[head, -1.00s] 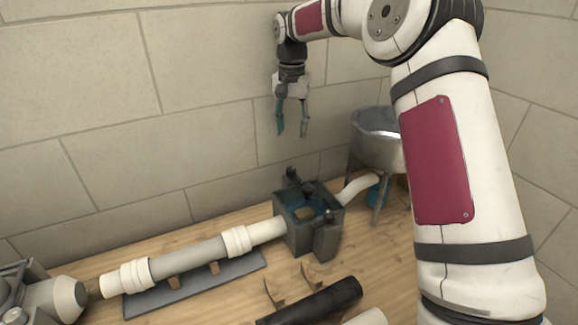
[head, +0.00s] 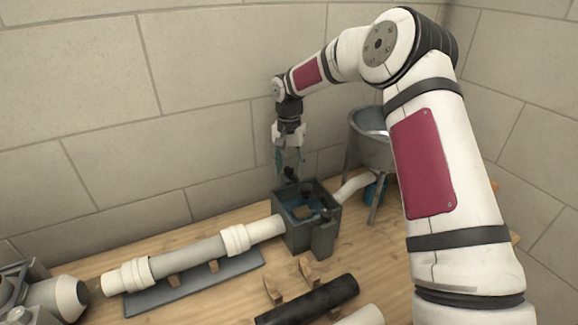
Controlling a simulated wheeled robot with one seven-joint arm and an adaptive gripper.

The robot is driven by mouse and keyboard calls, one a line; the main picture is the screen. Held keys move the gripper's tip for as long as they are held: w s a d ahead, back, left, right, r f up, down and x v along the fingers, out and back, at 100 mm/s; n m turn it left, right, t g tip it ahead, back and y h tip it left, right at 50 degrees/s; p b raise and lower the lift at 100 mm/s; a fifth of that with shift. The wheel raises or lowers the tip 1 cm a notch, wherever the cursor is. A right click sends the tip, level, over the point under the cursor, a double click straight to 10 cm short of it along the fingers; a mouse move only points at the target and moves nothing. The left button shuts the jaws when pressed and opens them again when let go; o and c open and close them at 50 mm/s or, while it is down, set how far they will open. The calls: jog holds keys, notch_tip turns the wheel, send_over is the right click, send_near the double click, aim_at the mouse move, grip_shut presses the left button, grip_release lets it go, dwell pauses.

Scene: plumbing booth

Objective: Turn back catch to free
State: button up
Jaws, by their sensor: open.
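The dark grey box (head: 297,238) stands on the wooden bench with bluish water and a small tan piece inside. The back catch (head: 290,175), a small dark knob, stands at the box's back rim. Another dark catch (head: 327,213) sits at the front right rim. My gripper (head: 288,168) is open and points down at the back rim. Its fingers appear on either side of the back catch. Whether they touch it, and which way the catch is turned, I cannot tell.
A white pipe (head: 190,258) runs from the box's left side over a grey strip (head: 150,301). A metal basin (head: 364,140) on legs stands right of my gripper. A black tube (head: 310,300) lies in front. The block wall is close behind.

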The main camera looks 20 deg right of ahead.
grip_shut()
jog(key=shift+n, duration=0.4)
jog(key=n+b, duration=0.2)
jog(key=n, duration=0.2)
jog(key=n+b, duration=0.1)
jog(key=n, duration=0.8)
jog(key=shift+n+b, duration=0.35)
jog(key=shift+n, duration=1.65)
